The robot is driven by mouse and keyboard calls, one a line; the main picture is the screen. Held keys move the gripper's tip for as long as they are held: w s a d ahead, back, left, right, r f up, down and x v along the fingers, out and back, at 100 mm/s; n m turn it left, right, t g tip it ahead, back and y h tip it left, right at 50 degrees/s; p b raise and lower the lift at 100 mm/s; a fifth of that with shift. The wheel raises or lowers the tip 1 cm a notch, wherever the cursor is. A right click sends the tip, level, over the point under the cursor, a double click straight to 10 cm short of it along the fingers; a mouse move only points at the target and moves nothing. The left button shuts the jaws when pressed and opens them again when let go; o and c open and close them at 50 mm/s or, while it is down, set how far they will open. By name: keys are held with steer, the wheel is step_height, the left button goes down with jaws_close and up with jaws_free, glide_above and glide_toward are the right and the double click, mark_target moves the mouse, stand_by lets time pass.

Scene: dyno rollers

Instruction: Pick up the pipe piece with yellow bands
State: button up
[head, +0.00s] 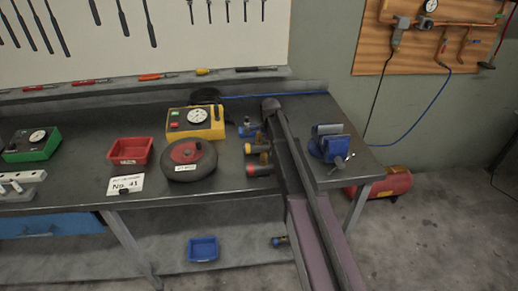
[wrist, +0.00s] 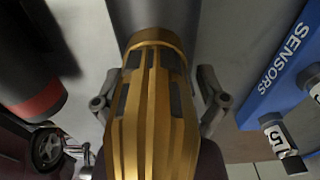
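The pipe piece with yellow bands (head: 256,149) lies on the dark workbench in the head view, with a yellow end at left and a brass-coloured part standing up. It is the middle one of a row, between a blue-banded piece (head: 247,130) and a red-banded piece (head: 258,170). My arm rises just right of the row. My gripper (wrist: 158,92) shows in the wrist view as grey links on both sides of a large gold-coloured body. Its fingertips are hidden, so I cannot see a grip.
A black-and-red round gadget (head: 191,160), a yellow gauge box (head: 195,122) and a red bin (head: 129,151) stand left of the row. A blue vise (head: 330,147) stands right of my arm. The wrist view shows a blue box marked SENSORS (wrist: 285,60).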

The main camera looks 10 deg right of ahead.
steer(key=c, duration=0.9)
steer(key=shift+r, duration=0.15)
step_height(320, 180, up, 10)
steer(key=p, duration=1)
stand_by(0.3)
step_height(320, 180, up, 5)
steer(key=p, duration=0.5)
steer(key=shift+r+p, duration=0.2)
steer(key=shift+p, duration=0.2)
steer(key=shift+a, duration=0.15)
stand_by(0.6)
